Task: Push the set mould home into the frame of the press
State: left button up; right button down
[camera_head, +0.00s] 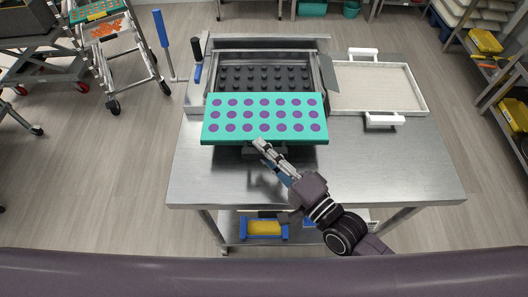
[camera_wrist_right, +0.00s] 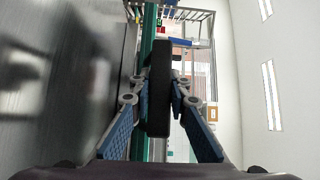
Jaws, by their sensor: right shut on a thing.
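The set mould (camera_head: 265,137) is a teal slab with rows of purple rounds, in front of the press in the head view. The press frame (camera_head: 209,92) is metal, with a dark studded plate (camera_head: 262,78) inside; the mould overlaps its front edge. I cannot tell how far the mould is inside. My right gripper (camera_head: 262,148) is at the mould's near edge. In the right wrist view its fingers (camera_wrist_right: 159,98) are shut on a dark upright bar (camera_wrist_right: 158,70), the mould's handle, beside the teal edge (camera_wrist_right: 147,50). My left gripper is out of view.
A pale tray (camera_head: 375,88) with white handles lies right of the press on the steel table (camera_head: 400,165). The table's front right is clear. A trolley (camera_head: 108,50) stands at far left, shelves at right.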

aim_at(294, 122)
jog(key=shift+w+r+b, duration=0.1)
jog(key=shift+w+b, duration=0.45)
jog(key=shift+w, duration=1.85)
jog(key=shift+w+b, duration=1.1)
jog(key=shift+w, duration=1.8)
jog(key=shift+w+b, duration=0.8)
jog(key=shift+w, duration=0.8)
jog(key=shift+w+b, duration=1.6)
jog(key=shift+w, duration=0.9)
jog(key=c, duration=1.7)
grip_release()
jog(key=shift+c, duration=0.2)
jog(key=shift+f, duration=0.2)
jog(key=v, duration=1.2)
jog(key=shift+r, duration=0.1)
